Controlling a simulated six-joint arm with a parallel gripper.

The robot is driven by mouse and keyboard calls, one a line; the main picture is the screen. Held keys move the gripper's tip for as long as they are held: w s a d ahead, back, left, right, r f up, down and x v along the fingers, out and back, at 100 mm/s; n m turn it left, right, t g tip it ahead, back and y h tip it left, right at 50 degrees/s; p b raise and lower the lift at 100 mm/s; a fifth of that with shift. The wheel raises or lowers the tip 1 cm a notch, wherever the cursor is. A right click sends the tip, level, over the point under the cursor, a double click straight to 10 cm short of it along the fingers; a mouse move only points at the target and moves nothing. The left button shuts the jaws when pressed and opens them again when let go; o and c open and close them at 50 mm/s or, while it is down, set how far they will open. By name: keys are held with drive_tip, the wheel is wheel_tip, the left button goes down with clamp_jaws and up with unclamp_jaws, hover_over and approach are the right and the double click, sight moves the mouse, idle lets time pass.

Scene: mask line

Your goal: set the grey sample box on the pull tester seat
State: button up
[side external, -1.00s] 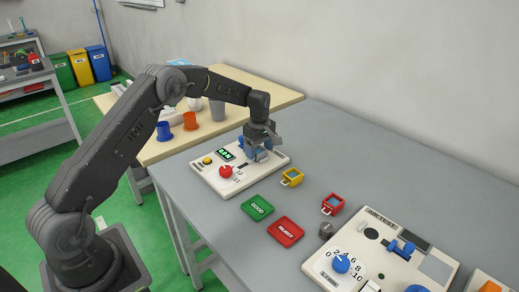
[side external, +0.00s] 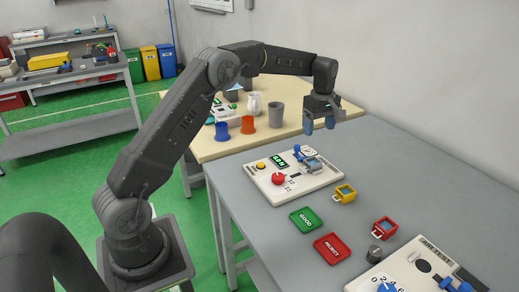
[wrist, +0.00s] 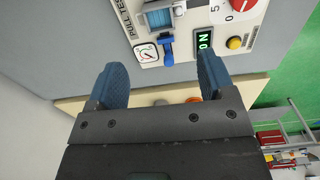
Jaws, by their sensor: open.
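The pull tester (side external: 270,193) is a cream panel on the grey bench, with a red knob, a yellow button, a lit green display and a blue lever (wrist: 168,48). The grey sample box (side external: 313,167) sits at the tester's seat, near the blue lever. My gripper (side external: 319,126) is open and empty, raised above and behind the tester, clear of the box. Its blue fingers (wrist: 161,68) are spread apart in the wrist view.
A yellow box (side external: 345,194) and a red box (side external: 384,228) stand right of the tester. A green GOOD tray (side external: 306,220) and red REJECT tray (side external: 331,248) lie in front. Cups (side external: 248,125) stand on the wooden table behind. Another panel (side external: 405,272) is at lower right.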

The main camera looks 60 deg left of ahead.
drive_tip(key=s+d+r+m+t, duration=0.1)
drive_tip(key=s+d+r+m, duration=0.35)
drive_tip(key=s+r, duration=0.3)
drive_tip(key=s+d+r+m+t, duration=0.2)
drive_tip(key=s+d+r+m, duration=0.3)
drive_tip(key=s, duration=0.4)
drive_tip(key=s+d+f+m+t, duration=0.1)
drive_tip(key=s+d+f+m, duration=0.1)
drive_tip(key=s, duration=0.7)
drive_tip(key=s+d+f+m+t, duration=0.1)
drive_tip(key=s+d+m, duration=0.2)
drive_tip(key=s+m, duration=0.3)
drive_tip(key=s, duration=0.3)
drive_tip(key=shift+s+d+f, duration=0.35)
drive_tip(key=shift+d, duration=0.05)
